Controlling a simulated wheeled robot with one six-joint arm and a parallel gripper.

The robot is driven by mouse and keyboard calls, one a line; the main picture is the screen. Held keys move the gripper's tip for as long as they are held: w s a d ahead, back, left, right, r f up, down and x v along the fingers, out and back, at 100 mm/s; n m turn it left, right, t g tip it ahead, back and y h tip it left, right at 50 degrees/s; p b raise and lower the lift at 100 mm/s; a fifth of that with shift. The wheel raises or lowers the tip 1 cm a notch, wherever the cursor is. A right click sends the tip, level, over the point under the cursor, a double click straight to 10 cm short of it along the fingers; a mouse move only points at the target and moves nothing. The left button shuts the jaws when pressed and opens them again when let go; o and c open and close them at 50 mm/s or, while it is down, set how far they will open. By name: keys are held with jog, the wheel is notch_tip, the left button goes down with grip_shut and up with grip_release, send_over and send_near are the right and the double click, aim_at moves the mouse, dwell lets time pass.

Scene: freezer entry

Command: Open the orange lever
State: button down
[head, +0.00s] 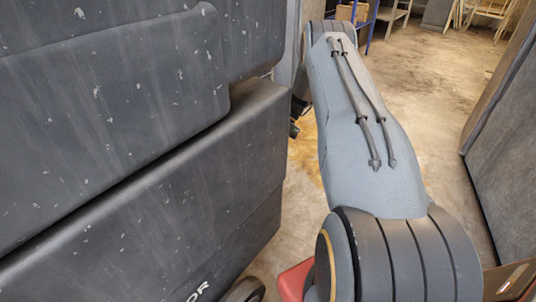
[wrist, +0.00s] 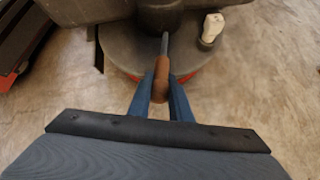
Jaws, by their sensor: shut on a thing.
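The orange lever (wrist: 162,68) is in the upper middle of the wrist view. It has a rusty orange-brown grip on a thin grey rod that runs up to a dark housing. My gripper (wrist: 161,84) has blue fingers, one on each side of the grip, and is shut on it. The lower end of the grip sticks out between the fingers. In the head view my own arm reaches away from me; the gripper and the lever are hidden there.
In the wrist view a round grey base (wrist: 122,46) with a red edge lies behind the lever, with a white knob (wrist: 213,27) to its right. In the head view a large dark scuffed body (head: 110,110) fills the left. A grey panel (head: 505,150) stands right. Bare concrete floor (head: 425,95) lies between.

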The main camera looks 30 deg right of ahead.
jog(key=c, duration=1.6)
grip_release()
jog(key=shift+w+a, duration=0.15)
jog(key=shift+p+v, duration=1.05)
jog(key=shift+v, duration=2.9)
